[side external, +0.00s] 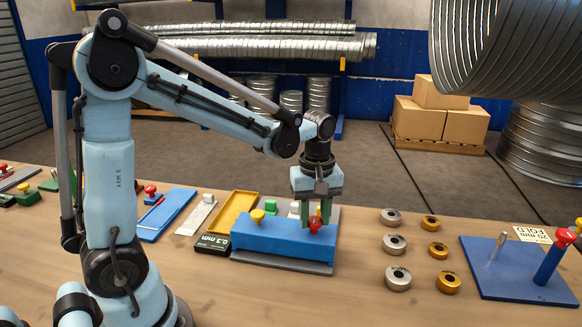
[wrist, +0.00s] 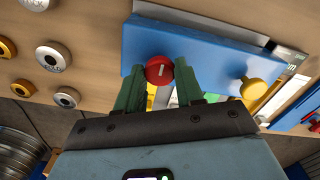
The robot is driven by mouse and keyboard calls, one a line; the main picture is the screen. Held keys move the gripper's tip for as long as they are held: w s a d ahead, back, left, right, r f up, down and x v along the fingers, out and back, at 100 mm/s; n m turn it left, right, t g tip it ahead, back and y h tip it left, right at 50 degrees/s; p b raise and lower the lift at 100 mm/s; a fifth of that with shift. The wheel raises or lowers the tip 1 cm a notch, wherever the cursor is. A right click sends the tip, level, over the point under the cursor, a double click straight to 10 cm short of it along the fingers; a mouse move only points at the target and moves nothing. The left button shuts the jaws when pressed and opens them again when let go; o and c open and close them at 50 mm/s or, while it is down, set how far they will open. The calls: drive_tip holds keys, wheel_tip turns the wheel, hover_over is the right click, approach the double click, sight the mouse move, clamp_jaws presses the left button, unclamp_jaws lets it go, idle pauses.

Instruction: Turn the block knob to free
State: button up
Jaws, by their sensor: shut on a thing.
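A long blue block (side external: 285,240) lies on a grey plate (side external: 290,266) on the bench; it also shows in the wrist view (wrist: 205,45). A red knob (side external: 314,227) sits at its right end in the side view. In the wrist view the red knob (wrist: 159,70) bears a short white line, close to upright in the picture. A yellow knob (side external: 257,216) stands at the block's other end. My gripper (side external: 315,218) points down with its green fingers on either side of the red knob, shut on it; the wrist view shows the fingers (wrist: 160,82) too.
Several silver and brass rings (side external: 396,244) stand right of the block. A blue plate (side external: 510,283) with a pin and a red-topped post lies farther right. A yellow tray (side external: 233,212), a dark 0.3 mm label (side external: 212,244) and a blue tray (side external: 167,213) lie left.

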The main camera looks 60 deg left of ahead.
sight(314, 220)
idle(0.4)
drive_tip(key=o, duration=1)
drive_tip(key=shift+o, duration=0.2)
wheel_tip(314, 220, up, 12)
